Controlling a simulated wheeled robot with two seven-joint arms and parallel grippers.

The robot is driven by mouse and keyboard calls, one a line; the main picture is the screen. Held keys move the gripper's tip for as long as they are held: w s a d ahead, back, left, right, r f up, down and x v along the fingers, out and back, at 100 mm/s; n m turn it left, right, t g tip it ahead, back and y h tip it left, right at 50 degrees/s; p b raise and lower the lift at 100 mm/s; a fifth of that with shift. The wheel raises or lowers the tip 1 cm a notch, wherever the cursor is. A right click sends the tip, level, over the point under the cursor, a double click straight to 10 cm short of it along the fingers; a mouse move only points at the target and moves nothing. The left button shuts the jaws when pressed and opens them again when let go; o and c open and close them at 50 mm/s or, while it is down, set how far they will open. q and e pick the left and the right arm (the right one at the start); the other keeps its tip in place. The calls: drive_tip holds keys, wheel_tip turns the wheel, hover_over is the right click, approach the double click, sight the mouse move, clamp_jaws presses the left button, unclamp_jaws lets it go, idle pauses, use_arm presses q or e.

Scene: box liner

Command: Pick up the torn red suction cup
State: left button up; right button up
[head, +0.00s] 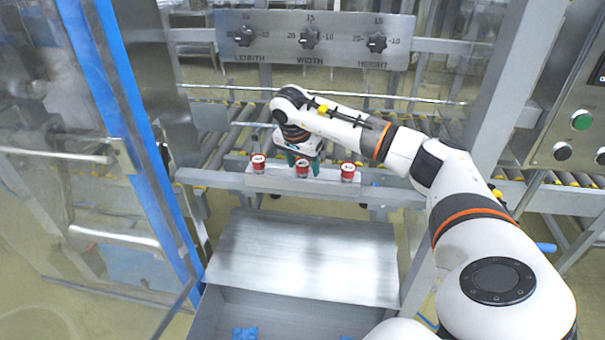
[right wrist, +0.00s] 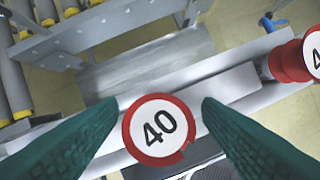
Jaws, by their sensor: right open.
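Three red suction cups with white round tops stand in a row on a grey bar: a left cup (head: 258,163), a middle cup (head: 302,169) and a right cup (head: 348,172). My right gripper (head: 303,161) is at the middle cup. In the right wrist view, its green fingers are open on either side of a cup marked 40 (right wrist: 159,130), with gaps to both. This cup's red rim looks uneven at the lower right, perhaps torn. Another red cup (right wrist: 291,61) is partly cut off at the right. My left gripper is not in view.
Behind the bar is a roller conveyor with a metal panel (head: 312,38) of three knobs. In front, a sloping metal plate (head: 305,258) leads to a grey bin (head: 290,308) holding blue pieces (head: 245,333). A blue-edged clear door stands at the left.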

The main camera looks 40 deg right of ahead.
drive_tip(key=c, duration=1)
drive_tip(key=shift+c, duration=0.2)
drive_tip(key=shift+r, duration=0.1)
